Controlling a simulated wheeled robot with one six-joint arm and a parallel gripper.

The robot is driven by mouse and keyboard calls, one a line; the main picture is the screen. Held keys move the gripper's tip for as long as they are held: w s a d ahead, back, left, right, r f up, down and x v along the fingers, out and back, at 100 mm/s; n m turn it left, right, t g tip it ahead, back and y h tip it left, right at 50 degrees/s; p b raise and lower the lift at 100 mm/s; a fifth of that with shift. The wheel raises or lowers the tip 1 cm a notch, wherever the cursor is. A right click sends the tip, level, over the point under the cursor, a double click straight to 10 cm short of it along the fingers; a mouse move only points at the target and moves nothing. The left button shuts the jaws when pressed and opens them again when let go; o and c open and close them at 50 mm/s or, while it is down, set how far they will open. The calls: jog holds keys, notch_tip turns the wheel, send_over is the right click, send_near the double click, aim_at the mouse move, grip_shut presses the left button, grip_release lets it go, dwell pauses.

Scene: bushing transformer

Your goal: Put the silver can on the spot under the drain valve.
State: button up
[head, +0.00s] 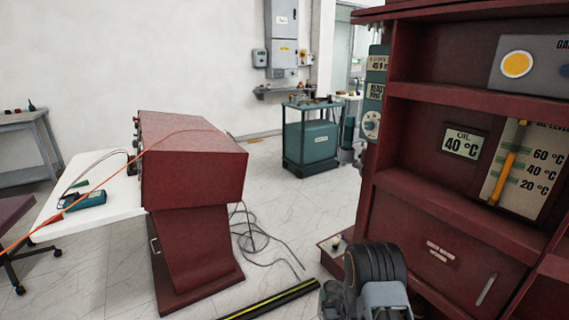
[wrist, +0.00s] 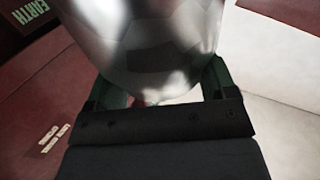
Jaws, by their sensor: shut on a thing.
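The silver can (wrist: 150,45) fills the upper middle of the wrist view, shiny and close to the camera. My gripper (wrist: 160,88) is shut on it, with one green finger at each side of the can. The can's top runs out of the picture. In the head view my arm shows at the bottom, right of the middle; I cannot make out the gripper or the can there. I cannot identify the drain valve or the spot under it in either view.
A large dark red transformer cabinet (head: 440,215) with oil gauges stands at the right, close to my arm. A small pale knob (head: 336,242) sits on its low base. A red console (head: 195,160), loose cables (head: 255,238) and a black-yellow floor strip (head: 270,300) lie left.

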jog(key=s+r+p, duration=0.4)
jog(key=r+p, duration=0.7)
jog(key=r, duration=0.4)
jog(key=shift+r, duration=0.25)
